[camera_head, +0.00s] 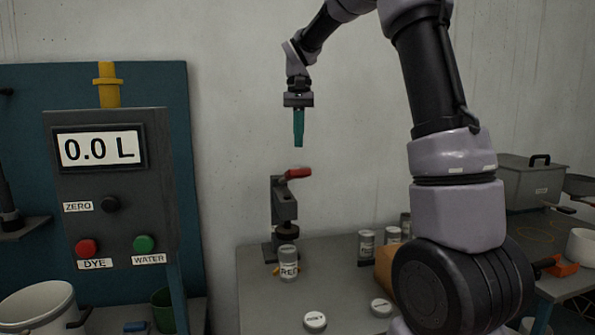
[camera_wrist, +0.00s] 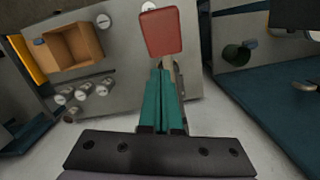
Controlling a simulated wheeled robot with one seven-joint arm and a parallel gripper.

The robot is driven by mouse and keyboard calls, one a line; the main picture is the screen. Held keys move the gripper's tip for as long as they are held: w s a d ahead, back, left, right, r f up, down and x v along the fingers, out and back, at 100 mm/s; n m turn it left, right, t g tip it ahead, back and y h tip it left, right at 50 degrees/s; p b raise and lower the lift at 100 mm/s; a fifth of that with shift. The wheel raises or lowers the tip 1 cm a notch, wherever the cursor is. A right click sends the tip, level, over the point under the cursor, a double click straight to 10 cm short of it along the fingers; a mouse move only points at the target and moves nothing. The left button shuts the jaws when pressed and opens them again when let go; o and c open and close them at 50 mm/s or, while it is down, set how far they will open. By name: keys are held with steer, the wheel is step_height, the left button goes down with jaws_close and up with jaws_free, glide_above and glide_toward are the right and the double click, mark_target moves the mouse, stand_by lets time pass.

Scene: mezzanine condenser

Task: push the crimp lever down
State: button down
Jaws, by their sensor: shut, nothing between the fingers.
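The crimp lever (camera_head: 298,173) has a red handle and sticks out at the top of a dark grey crimp press that stands on the grey table. The press (camera_head: 284,208) is upright, with a labelled can (camera_head: 288,262) at its foot. My gripper (camera_head: 298,143) has green fingers, points down and is shut and empty. It hangs a little above the red handle, with a visible gap in the head view. In the wrist view the red handle (camera_wrist: 161,32) lies just beyond the tips of my shut green fingers (camera_wrist: 165,75).
A panel (camera_head: 110,185) reading 0.0 L with red and green buttons stands at the left. White lids (camera_head: 315,320) lie on the table. Several cans (camera_head: 366,243) and a cardboard box (camera_wrist: 72,46) stand to the press's right. The wall is close behind.

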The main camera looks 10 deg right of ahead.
step_height(320, 180, up, 3)
steer(key=shift+w+f, duration=0.15)
stand_by(0.6)
steer(key=s+d+r+t, duration=0.3)
steer(key=s, duration=0.9)
steer(key=s+d+f+t, duration=0.1)
steer(key=s+f+t, duration=0.1)
steer(key=s, duration=0.4)
steer(key=s+d+f+t+y, duration=0.1)
steer(key=s+f+t, duration=0.1)
steer(key=s, duration=0.5)
steer(key=shift+s+f+m+t+y, duration=0.2)
steer(key=shift+s+m+t+y, duration=0.15)
steer(key=shift+t, duration=0.35)
